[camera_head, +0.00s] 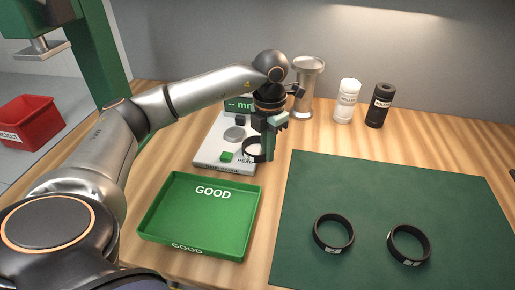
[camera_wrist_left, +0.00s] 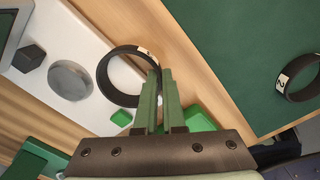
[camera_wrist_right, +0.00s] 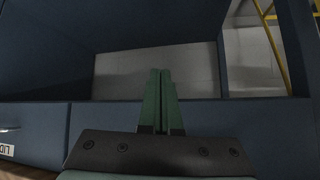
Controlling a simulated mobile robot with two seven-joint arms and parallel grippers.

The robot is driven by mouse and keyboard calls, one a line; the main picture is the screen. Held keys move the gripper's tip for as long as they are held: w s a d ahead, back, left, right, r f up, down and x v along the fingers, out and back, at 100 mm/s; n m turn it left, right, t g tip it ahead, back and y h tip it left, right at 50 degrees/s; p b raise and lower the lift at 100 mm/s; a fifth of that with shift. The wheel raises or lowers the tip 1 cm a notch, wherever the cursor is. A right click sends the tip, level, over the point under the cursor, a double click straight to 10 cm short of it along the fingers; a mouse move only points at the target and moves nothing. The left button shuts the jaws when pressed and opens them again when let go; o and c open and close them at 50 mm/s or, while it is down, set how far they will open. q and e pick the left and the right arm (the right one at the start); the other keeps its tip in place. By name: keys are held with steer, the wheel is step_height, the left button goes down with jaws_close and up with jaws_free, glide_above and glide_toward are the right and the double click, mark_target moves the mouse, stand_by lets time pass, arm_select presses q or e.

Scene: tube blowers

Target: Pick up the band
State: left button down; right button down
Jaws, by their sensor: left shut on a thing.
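My left gripper (camera_head: 267,157) is shut on a black band (camera_head: 245,152), pinching one side of its ring. The band is in front of the white gauge board (camera_head: 208,160); in the left wrist view the band (camera_wrist_left: 104,85) is at the fingertips (camera_wrist_left: 160,72), with a small white label by them. I cannot tell whether it touches the board. Two more black bands with white labels lie on the green mat, one left (camera_head: 331,249) and one right (camera_head: 408,261). My right gripper (camera_wrist_right: 160,72) is shut and empty, away from the table.
A green GOOD tray (camera_head: 195,222) lies in front of the board. A metal stand (camera_head: 305,95), a white bottle (camera_head: 347,100) and a black bottle (camera_head: 379,106) stand behind. A red REJECT bin (camera_head: 30,122) is far left. The mat's upper part is clear.

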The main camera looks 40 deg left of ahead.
arm_select(q)
steer(key=shift+r, duration=0.1)
stand_by(0.3)
steer(key=shift+r, duration=0.25)
step_height(320, 180, up, 2)
steer(key=shift+r, duration=0.1)
steer(key=s+d+r+p, duration=0.1)
steer(key=s+d+r, duration=0.8)
steer(key=d+r, duration=0.1)
steer(key=shift+s, duration=0.4)
